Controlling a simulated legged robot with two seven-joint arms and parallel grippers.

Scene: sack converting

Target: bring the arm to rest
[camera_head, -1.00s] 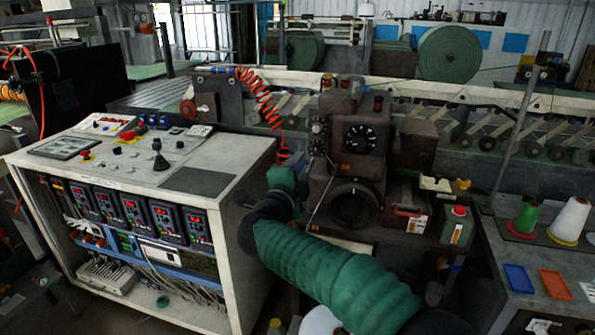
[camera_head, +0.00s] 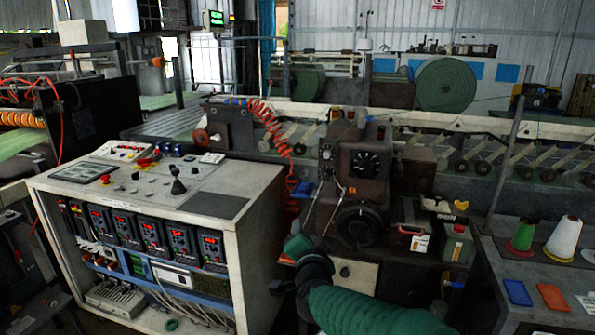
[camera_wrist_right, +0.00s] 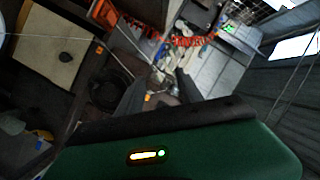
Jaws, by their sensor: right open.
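My right arm, in a green ribbed sleeve, comes in from the bottom right in the head view. My right gripper (camera_head: 333,186) is in front of the dark machine (camera_head: 362,165) with dials, to the right of the control console. Its two thin fingers point up and stand apart with nothing between them. In the right wrist view the gripper (camera_wrist_right: 158,92) also shows open and empty, with its green housing across the bottom. I cannot tell whether the fingers touch the machine. My left gripper is not in view.
The white control console (camera_head: 236,180) stands to the left. A side table at right holds a green cone (camera_head: 524,235), a white cone (camera_head: 565,238), a blue tray (camera_head: 518,292) and an orange tray (camera_head: 553,297). A green-labelled canister (camera_head: 458,243) stands beside the machine.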

